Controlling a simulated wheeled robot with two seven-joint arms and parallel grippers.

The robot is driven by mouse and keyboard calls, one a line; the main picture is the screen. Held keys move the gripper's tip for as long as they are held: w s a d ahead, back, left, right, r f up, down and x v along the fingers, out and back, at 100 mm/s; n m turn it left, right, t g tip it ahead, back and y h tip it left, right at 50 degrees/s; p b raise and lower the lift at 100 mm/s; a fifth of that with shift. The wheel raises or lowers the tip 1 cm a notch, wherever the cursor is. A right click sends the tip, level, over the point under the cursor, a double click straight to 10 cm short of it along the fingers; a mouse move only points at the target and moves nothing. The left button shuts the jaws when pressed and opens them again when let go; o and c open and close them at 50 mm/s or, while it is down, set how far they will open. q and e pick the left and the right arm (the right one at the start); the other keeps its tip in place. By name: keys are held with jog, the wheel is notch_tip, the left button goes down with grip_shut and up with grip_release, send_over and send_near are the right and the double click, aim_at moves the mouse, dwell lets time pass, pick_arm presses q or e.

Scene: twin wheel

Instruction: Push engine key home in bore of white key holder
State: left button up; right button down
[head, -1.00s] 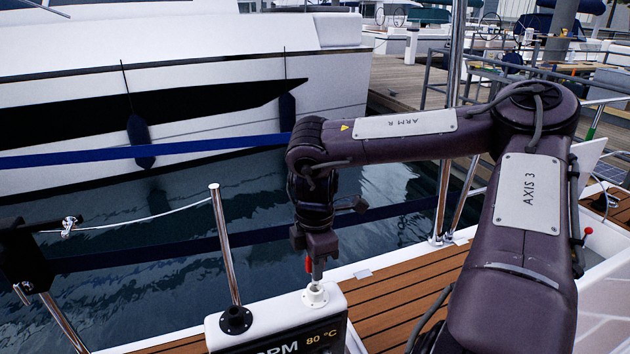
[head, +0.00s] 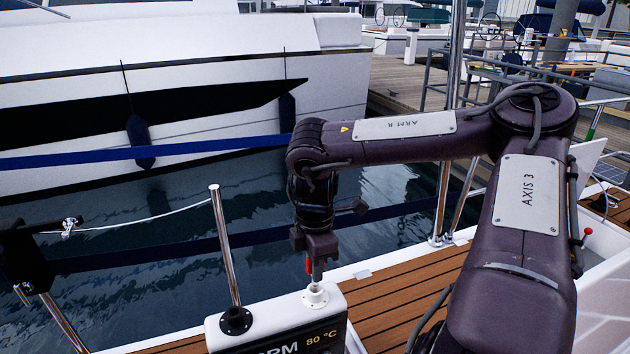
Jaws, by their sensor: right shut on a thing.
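The white key holder (head: 315,297) is a small round socket on top of the white console at the bottom middle. The engine key (head: 317,271) stands upright above it, with a metal shank and a bit of red at its left side. Its lower end meets the holder's top; how deep it sits in the bore I cannot tell. My right gripper (head: 316,256) points down over the holder and is shut on the engine key's upper part.
A chrome lever (head: 225,245) rises from a black round base (head: 235,320) on the console (head: 270,324), left of the holder. Wooden deck (head: 400,300) lies to the right. Water and a moored white boat (head: 180,90) are beyond. A chrome post (head: 445,150) stands behind my right arm.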

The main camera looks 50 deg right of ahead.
jog(key=shift+f+b, duration=1.2)
jog(key=shift+f, duration=0.65)
jog(key=c, duration=1.3)
grip_release()
notch_tip(320, 180, up, 8)
jog(key=shift+f, duration=0.1)
